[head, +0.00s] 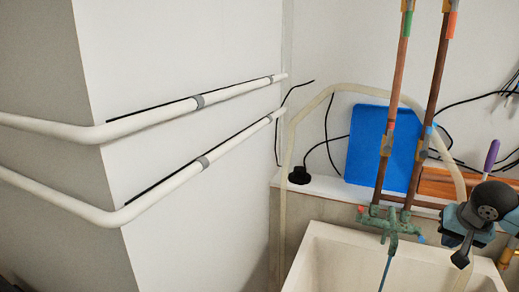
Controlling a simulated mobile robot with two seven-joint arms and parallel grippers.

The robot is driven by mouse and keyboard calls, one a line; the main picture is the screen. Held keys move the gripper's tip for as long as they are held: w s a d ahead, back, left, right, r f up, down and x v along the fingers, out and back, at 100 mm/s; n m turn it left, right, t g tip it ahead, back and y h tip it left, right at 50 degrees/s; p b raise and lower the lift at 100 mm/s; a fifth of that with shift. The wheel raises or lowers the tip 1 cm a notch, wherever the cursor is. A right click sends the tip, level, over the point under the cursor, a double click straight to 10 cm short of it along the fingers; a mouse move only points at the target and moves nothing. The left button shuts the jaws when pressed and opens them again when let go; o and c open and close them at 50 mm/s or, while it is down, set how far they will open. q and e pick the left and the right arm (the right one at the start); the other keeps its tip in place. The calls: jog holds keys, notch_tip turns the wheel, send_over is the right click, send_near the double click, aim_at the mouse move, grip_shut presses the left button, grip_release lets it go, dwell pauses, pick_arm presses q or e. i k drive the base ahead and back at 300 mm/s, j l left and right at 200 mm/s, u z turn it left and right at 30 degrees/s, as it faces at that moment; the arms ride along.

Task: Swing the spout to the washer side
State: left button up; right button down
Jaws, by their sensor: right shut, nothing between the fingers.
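The green, weathered tap body (391,221) sits at the foot of two copper pipes, above the back rim of a pale sink (330,250). A short green part points down from its middle, and a thin blue length (386,270) hangs below it into the sink; I cannot tell how far the spout is turned. My right gripper (461,258) is at the right, over the sink's right side. It points down, is shut and empty, and is apart from the tap. My left gripper is not in view. No washer can be made out.
Two copper pipes (434,80) rise behind the tap. A blue panel (372,150) leans on the wall behind. A pale hose (350,88) arches over it. White pipes (160,115) run around the wall corner at left. A purple-handled tool (491,155) stands at right.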

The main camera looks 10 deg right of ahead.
aim_at(390, 216)
jog(key=k+j, duration=0.15)
jog(key=k, duration=0.3)
jog(key=k+j, duration=0.1)
jog(key=k, duration=0.35)
